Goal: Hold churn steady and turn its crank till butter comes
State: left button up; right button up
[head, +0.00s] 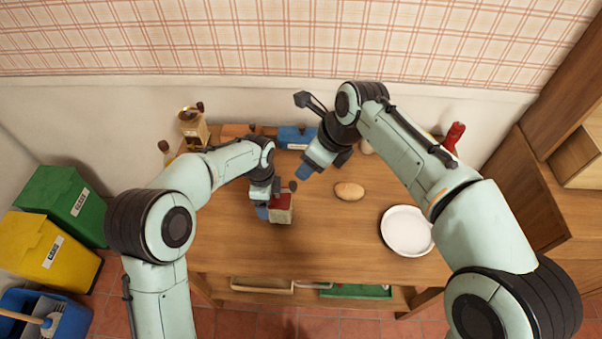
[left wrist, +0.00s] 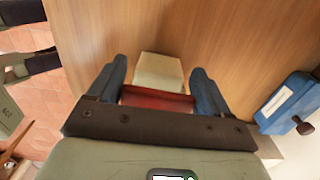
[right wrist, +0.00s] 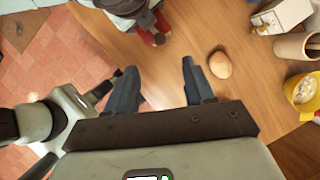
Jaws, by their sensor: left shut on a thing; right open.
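The churn (head: 281,214) is a small cream box with a red top, standing on the wooden table left of the middle. My left gripper (head: 268,208) is shut around it. In the left wrist view the churn (left wrist: 160,72) sits between the blue fingers, its red part nearest the palm. A dark knob (head: 292,186), apparently the crank's, shows at its far right side; the crank's arm is hard to make out. My right gripper (head: 305,171) is open and empty, above the table beyond the churn and to its right. The churn also shows at the top of the right wrist view (right wrist: 158,38).
A brown potato-like thing (head: 349,191) lies right of the churn, and a white plate (head: 407,231) farther right. A blue box (head: 295,137), a wooden box with a knob (head: 193,127) and a red thing (head: 454,136) stand along the back. The table's front middle is clear.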

aim_at(293, 184)
jog(key=x, duration=1.2)
grip_shut()
